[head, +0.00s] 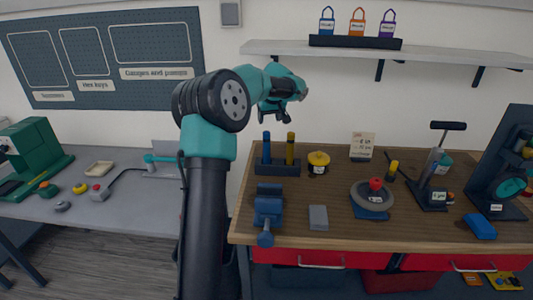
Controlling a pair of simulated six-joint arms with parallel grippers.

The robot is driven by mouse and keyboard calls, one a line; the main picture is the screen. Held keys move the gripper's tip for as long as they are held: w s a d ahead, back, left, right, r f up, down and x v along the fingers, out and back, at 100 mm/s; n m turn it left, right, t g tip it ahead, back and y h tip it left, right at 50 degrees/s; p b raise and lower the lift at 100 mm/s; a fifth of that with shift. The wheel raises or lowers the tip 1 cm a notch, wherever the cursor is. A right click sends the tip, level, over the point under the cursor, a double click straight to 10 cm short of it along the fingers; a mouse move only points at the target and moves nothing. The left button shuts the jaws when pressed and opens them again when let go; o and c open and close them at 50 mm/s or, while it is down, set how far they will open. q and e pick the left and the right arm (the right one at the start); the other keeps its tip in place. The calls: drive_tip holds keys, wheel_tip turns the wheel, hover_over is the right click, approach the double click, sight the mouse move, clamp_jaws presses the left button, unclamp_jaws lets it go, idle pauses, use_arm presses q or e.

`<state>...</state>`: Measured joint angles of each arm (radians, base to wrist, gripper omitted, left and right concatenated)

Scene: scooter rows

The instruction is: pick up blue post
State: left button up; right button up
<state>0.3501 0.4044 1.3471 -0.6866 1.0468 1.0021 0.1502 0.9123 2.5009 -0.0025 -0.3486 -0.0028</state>
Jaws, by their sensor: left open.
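The blue post (266,148) stands upright in a dark blue holder (277,170) at the back left of the wooden bench. A yellow post (290,148) stands upright beside it in the same holder. My left gripper (284,101) is in the air above and in front of the wall, higher in the picture than both posts. It is open and apart from the posts, and its fingers are small and partly hidden by its own body. My right gripper is out of view.
A yellow round object (318,159) stands right of the holder. A blue vise (268,213) and a grey block (318,217) are nearer the front. A wheel (372,196) lies at mid-bench. A shelf (437,57) juts from the wall above.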

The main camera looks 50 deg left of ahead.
sight(267, 132)
use_arm(q)
drive_tip(key=x, duration=0.6)
drive_tip(key=shift+a+f, duration=0.1)
drive_tip(key=shift+x, duration=2.65)
drive_tip(key=shift+w, duration=0.1)
clamp_jaws()
